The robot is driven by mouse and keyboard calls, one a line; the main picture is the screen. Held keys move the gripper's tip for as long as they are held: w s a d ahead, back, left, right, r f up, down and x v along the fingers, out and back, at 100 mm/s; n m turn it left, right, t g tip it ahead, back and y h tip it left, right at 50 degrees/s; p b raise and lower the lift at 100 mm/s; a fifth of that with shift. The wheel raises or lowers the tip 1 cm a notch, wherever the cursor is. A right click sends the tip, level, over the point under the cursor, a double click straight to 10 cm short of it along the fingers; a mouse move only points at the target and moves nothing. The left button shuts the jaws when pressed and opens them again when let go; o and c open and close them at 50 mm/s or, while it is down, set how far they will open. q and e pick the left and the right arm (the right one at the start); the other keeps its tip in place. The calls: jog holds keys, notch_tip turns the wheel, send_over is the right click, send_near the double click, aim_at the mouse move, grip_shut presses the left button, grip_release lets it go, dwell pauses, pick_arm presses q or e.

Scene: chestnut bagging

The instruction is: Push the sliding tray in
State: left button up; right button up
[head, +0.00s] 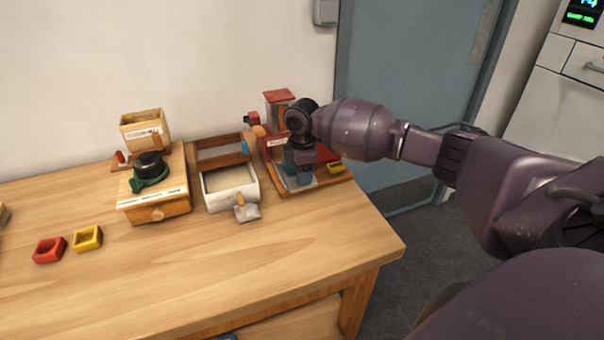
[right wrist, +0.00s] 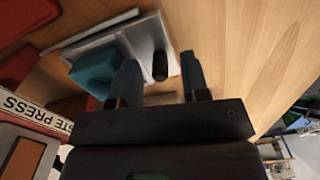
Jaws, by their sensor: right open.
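The sliding tray, a pale grey plate, shows in the right wrist view (right wrist: 142,42) with a dark knob (right wrist: 160,66) at its near edge. A teal block or cup (right wrist: 94,74) sits on it. In the head view the tray (head: 293,184) lies at the foot of the red paste press (head: 279,98), partly hidden by my right gripper. My right gripper (head: 304,178) points down over it. In the right wrist view the gripper (right wrist: 162,85) is open, with the knob between its two dark blue fingers; I cannot tell whether they touch it. My left gripper is not in view.
Left of the press stand a white box (head: 216,204) with a small grey scoop (head: 247,212) and a wooden mill (head: 140,215). A red cup (head: 48,250) and a yellow cup (head: 87,238) lie at the left. The table front (head: 270,270) is clear.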

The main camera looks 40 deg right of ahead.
jog(key=shift+f, duration=0.1)
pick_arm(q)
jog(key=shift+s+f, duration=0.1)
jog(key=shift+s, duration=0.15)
pick_arm(e)
grip_shut()
jog(key=w+b, duration=0.1)
jog(key=w, duration=0.2)
jog(key=w+d+b, duration=0.1)
jog(key=w, duration=0.2)
jog(key=shift+d+f+b, duration=0.2)
jog(key=shift+b, duration=0.15)
jog(key=shift+w+d+r, duration=0.1)
jog(key=shift+w+r, duration=0.05)
jog(key=shift+w, duration=0.25)
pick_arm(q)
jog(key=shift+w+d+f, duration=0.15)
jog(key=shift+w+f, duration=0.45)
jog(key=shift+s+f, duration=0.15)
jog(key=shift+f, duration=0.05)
pick_arm(e)
grip_release()
